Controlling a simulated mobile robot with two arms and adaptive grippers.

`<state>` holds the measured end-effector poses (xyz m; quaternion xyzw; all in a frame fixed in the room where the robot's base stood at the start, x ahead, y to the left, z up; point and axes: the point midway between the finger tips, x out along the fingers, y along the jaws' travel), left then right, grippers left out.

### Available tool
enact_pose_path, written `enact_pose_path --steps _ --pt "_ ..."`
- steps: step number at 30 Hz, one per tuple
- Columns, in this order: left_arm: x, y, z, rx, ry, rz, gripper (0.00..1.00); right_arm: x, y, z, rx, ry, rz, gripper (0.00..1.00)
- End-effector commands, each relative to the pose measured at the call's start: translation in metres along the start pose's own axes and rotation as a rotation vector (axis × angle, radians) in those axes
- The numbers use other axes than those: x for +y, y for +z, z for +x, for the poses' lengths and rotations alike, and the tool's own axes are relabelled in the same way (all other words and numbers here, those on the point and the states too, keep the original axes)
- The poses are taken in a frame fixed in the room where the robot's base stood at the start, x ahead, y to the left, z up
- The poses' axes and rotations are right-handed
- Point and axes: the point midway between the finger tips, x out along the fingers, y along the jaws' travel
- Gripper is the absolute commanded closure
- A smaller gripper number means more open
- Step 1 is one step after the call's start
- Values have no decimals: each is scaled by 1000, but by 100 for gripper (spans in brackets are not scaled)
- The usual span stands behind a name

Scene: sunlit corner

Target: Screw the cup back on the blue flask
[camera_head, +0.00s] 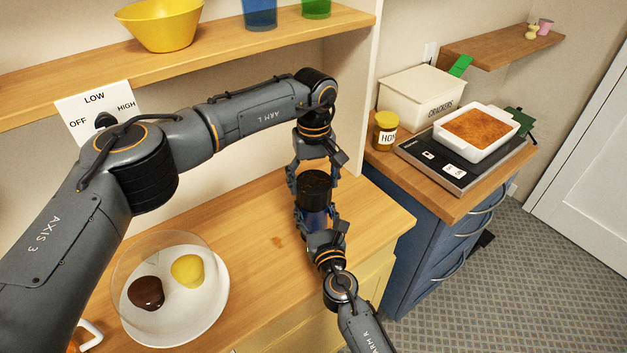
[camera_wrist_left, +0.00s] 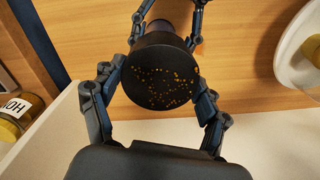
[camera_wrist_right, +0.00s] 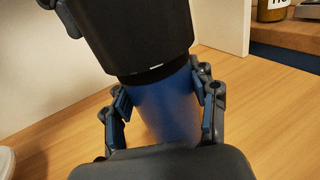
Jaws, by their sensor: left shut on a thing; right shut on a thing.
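The blue flask (camera_wrist_right: 165,108) stands on the wooden counter, and its lower body shows between my right gripper's fingers (camera_wrist_right: 165,100). The black cup (camera_head: 314,183) sits upside down over the flask's top, in line with it. A narrow dark band with a small white mark shows under the cup's rim in the right wrist view. I cannot tell how tightly it is seated. My left gripper (camera_wrist_left: 157,90) is shut around the cup from above; its speckled round end faces the left wrist camera. My right gripper is shut around the blue body below.
A white plate (camera_head: 216,318) under a clear dome, with a brown and a yellow item, lies to the left. A shelf (camera_head: 225,53) with a yellow bowl (camera_head: 162,27) runs above. Honey jar (camera_head: 385,131) and baking dish (camera_head: 505,140) stand on the right counter.

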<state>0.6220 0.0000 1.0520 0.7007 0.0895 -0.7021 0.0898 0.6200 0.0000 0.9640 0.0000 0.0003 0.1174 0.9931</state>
Motion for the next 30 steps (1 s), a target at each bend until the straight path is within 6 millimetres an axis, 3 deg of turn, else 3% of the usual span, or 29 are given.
enact_pose_path --steps 6,12,24,25,28,30 --pt "0 -2 -2 5 1 406 56 0 -1 0 1 0 1 100" --pt "1 -2 -1 6 0 678 56 0 -1 0 1 1 1 100" --pt "1 -2 -2 7 0 750 56 1 -1 -1 2 1 1 100" --pt "1 -2 -2 7 0 750 23 1 -1 -1 2 2 1 100" --pt "1 -2 -1 6 0 749 3 1 -1 -1 2 2 1 100" --pt "1 -1 -1 5 0 749 3 1 -1 -1 2 1 1 100"
